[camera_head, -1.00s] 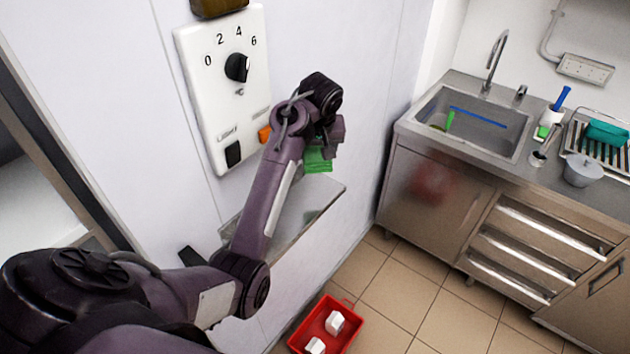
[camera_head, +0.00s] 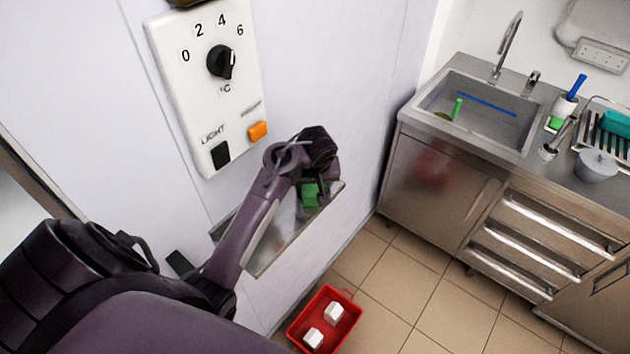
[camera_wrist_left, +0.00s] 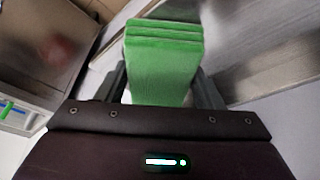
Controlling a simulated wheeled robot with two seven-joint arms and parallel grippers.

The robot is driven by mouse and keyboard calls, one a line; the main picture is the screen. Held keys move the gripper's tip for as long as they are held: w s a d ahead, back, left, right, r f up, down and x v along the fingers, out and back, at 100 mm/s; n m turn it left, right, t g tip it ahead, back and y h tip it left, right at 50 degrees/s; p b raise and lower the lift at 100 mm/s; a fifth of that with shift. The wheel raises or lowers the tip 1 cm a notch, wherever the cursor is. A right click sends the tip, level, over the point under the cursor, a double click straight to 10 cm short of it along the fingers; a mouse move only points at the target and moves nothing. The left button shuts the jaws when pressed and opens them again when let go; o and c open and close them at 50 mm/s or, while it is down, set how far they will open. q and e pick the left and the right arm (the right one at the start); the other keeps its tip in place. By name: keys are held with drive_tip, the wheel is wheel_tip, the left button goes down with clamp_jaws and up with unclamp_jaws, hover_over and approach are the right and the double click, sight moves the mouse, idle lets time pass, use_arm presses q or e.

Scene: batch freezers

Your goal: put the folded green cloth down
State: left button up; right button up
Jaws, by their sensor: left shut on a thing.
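The folded green cloth (camera_head: 310,196) is in my left gripper (camera_head: 318,190), just above or at the metal shelf (camera_head: 268,258) on the white wall panel. I cannot tell whether the cloth touches the shelf. In the left wrist view the cloth (camera_wrist_left: 163,62) shows as a stack of several folded layers between the two fingers of my left gripper (camera_wrist_left: 165,90). The fingers are shut on it. The shelf's metal surface (camera_wrist_left: 262,45) lies behind and to the right of the cloth there. My right gripper is not in view.
A control panel with a dial (camera_head: 222,62) and an orange switch (camera_head: 258,131) is on the wall above my left arm. A red crate (camera_head: 350,318) with white blocks stands on the tiled floor. A steel sink (camera_head: 480,115) and drawers are at the right.

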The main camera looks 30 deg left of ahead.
use_arm(q)
drive_tip(key=shift+s+d, duration=0.15)
drive_tip(key=shift+s, duration=0.2)
drive_tip(key=o, duration=0.9)
drive_tip(key=shift+c, duration=0.2)
drive_tip(key=o, duration=0.4)
drive_tip(key=shift+c, duration=0.2)
drive_tip(key=shift+w+f, duration=0.1)
drive_tip(key=shift+w, duration=0.05)
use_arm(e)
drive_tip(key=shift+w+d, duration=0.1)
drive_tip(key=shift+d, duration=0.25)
